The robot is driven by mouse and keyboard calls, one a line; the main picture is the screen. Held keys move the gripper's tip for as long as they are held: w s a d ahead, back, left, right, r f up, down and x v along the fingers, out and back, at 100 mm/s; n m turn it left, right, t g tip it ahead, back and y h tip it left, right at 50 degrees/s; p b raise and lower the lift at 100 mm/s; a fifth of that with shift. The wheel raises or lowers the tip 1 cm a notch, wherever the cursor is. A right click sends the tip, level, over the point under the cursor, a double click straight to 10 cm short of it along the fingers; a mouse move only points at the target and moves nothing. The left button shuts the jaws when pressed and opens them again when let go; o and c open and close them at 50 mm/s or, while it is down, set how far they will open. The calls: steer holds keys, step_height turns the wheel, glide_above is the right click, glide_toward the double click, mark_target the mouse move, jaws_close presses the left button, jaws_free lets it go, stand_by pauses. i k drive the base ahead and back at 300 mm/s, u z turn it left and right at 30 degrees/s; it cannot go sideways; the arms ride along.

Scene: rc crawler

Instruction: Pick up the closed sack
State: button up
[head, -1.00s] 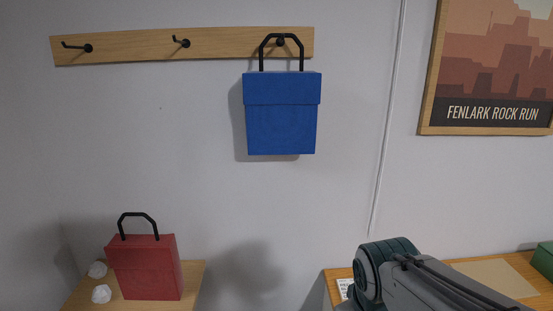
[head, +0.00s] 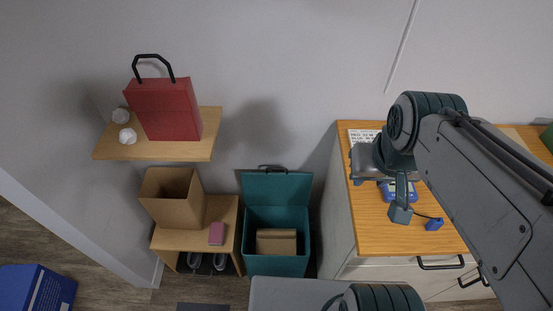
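The closed sack is most likely the blue one with a flap over its top, which hung from a wall hook in the earlier head view; it is outside the view now. A red sack (head: 170,108) with a black handle stands upright on the small wooden shelf; no folded flap shows on it. A teal sack (head: 276,220) on the floor has its lid raised and a brown box inside. My gripper (head: 380,199) is over the wooden desktop at the right, far from the red sack. Its fingers look apart, with nothing seen between them.
The wooden desktop (head: 432,236) holds a blue device (head: 392,190) with a cable. Below the shelf (head: 185,151), a low bench (head: 183,240) carries an open brown box (head: 172,212) and a pink item (head: 217,233). A blue box-like thing (head: 38,288) is at the lower left.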

mark_target(274, 242)
steer(key=k, duration=0.3)
steer(key=u, duration=2.35)
steer(key=i, duration=1.15)
steer(key=z, duration=3.4)
